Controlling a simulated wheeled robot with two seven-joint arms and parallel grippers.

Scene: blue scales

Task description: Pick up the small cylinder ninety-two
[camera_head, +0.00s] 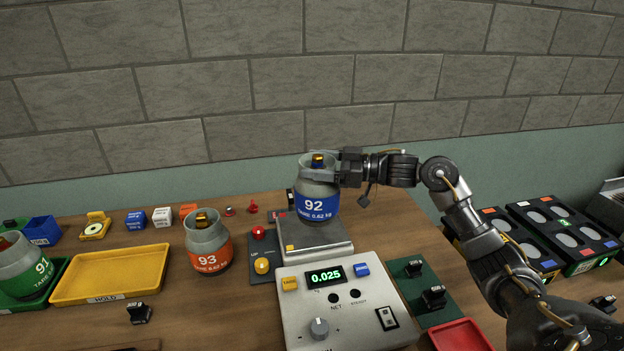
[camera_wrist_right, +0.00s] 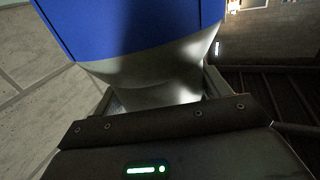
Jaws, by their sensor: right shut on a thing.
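The small cylinder 92 (camera_head: 317,208) is grey with a blue label band and a collar on top. It is upright at the scale's plate (camera_head: 318,240); I cannot tell whether it touches the plate. My right gripper (camera_head: 322,174) comes in from the right and is shut on the cylinder's upper part. In the right wrist view the cylinder's blue band (camera_wrist_right: 140,22) and grey neck (camera_wrist_right: 160,80) sit between the fingers (camera_wrist_right: 160,95). The scale's display (camera_head: 325,276) reads 0.025. My left gripper is not in view.
An orange-labelled cylinder 93 (camera_head: 208,246) stands left of the scale. A green-labelled cylinder 91 (camera_head: 25,268) stands at the far left, next to a yellow tray (camera_head: 110,274). A red tray (camera_head: 460,336) lies at front right. Black racks (camera_head: 560,232) stand at right.

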